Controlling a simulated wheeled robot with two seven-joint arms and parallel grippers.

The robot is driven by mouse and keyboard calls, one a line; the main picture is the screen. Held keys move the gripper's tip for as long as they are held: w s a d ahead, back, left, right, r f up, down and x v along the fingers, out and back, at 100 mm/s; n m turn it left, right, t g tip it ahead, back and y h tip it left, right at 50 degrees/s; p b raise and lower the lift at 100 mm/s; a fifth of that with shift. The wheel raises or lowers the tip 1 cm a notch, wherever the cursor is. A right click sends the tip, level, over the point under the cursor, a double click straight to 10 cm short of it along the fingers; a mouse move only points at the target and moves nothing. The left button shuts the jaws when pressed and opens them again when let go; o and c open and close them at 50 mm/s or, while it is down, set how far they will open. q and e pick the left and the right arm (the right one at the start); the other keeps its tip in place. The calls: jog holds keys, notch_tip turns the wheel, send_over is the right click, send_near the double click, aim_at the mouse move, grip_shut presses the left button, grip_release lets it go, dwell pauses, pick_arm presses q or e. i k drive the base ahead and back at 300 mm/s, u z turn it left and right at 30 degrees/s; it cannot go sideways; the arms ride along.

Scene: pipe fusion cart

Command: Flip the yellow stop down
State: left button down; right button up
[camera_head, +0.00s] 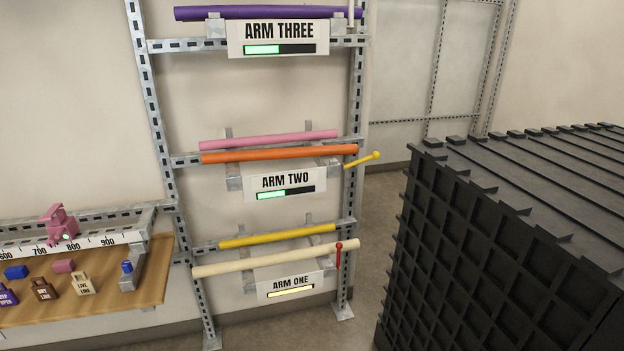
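The yellow stop (363,159) is a short rod with a round knob, at the right end of the ARM TWO level of the metal rack. It sticks out to the right and slants slightly upward, close to the right end of an orange pipe (280,155). A pink pipe (268,140) lies behind the orange one. The ARM TWO sign (286,183) hangs below, with a partly filled green bar. A red stop (339,255) hangs down at the ARM ONE level, in front of a cream pipe's right end. Neither of my grippers is in view.
A large black ribbed crate (500,225) fills the right side, with a floor gap between it and the rack (164,125). A wooden shelf (105,300) with tags and small blocks stands at left. A purple pipe (260,13) lies on ARM THREE, a yellow pipe (277,236) on ARM ONE.

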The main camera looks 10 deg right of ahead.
aim_at(376, 155)
jog(key=z, duration=1.3)
jog(key=i, duration=0.95)
jog(key=z, duration=0.2)
